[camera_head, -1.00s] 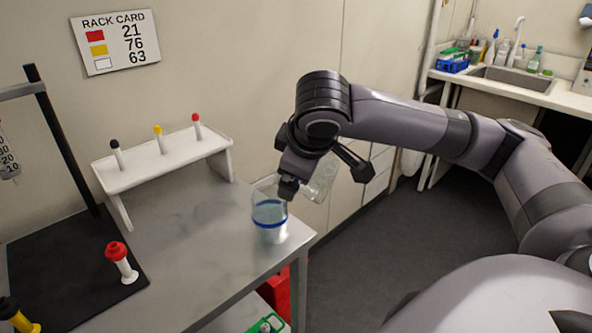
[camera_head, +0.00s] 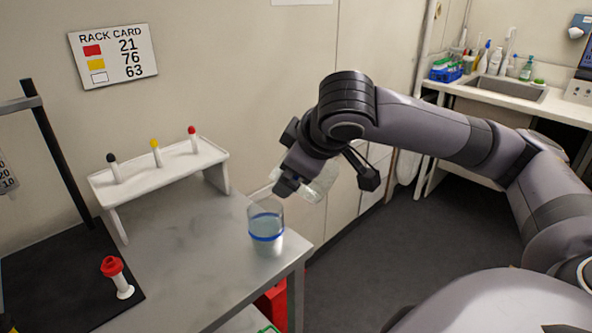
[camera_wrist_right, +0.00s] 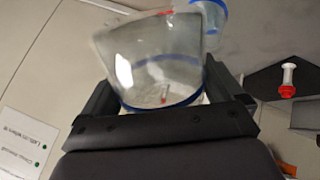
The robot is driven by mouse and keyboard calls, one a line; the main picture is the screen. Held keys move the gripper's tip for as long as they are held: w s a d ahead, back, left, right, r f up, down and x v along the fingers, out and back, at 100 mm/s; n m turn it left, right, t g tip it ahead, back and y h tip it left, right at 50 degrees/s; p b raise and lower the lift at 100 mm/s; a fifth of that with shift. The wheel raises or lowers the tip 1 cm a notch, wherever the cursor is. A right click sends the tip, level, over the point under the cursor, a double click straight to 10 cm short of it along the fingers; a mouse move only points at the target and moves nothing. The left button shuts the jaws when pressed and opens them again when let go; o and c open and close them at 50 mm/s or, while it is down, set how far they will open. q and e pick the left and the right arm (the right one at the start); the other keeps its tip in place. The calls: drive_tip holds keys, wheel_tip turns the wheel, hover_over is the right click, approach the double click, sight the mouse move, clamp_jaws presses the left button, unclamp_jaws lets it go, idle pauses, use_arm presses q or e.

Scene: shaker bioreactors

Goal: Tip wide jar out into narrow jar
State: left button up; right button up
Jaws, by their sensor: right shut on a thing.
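My right gripper (camera_head: 328,184) is shut on the wide jar (camera_head: 319,187), a clear vessel held tilted in the air beyond the table's right edge. In the right wrist view the wide jar (camera_wrist_right: 150,50) has a blue band and sits between the fingers; I see no clear liquid in it. The narrow jar (camera_head: 265,240) stands upright near the table's right corner, with a blue band and pale bluish liquid. It also shows in the right wrist view (camera_wrist_right: 208,14). The wide jar is above and right of it in the head view, apart from it. My left gripper is out of view.
A white rack (camera_head: 165,170) with black, yellow and red-topped pieces stands at the table's back. A red-topped white piece (camera_head: 117,277) stands on the black mat (camera_head: 60,285). A rack card (camera_head: 113,56) hangs on the wall. A sink counter (camera_head: 500,88) is far right.

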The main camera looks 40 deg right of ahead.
drive_tip(key=shift+s+d+f+t+b, duration=0.15)
drive_tip(key=shift+t+b, duration=0.25)
drive_tip(key=shift+b, duration=0.55)
drive_tip(key=shift+m+t+y+b, duration=0.3)
drive_tip(key=shift+t+y+b, duration=0.2)
drive_tip(key=shift+b, duration=0.2)
drive_tip(key=b, duration=0.1)
drive_tip(key=t+b, duration=0.1)
drive_tip(key=b, duration=0.1)
drive_tip(key=shift+s+d+f, duration=0.15)
drive_tip(key=shift+s+f, duration=0.1)
drive_tip(key=shift+f, duration=0.15)
drive_tip(key=shift+s+m+y+b, duration=0.1)
drive_tip(key=shift+m+y+b, duration=0.2)
drive_tip(key=shift+b, duration=0.5)
drive_tip(key=f+b, duration=0.1)
drive_tip(key=b, duration=0.1)
drive_tip(key=s+f+t+b, duration=0.1)
drive_tip(key=b, duration=0.2)
drive_tip(key=shift+d, duration=0.4)
drive_tip(key=b, duration=0.1)
drive_tip(key=t+b, duration=0.1)
drive_tip(key=b, duration=0.1)
drive_tip(key=shift+s+d+f+m+y, duration=0.2)
drive_tip(key=shift+s+f+m+y, duration=0.1)
drive_tip(key=shift+y, duration=0.1)
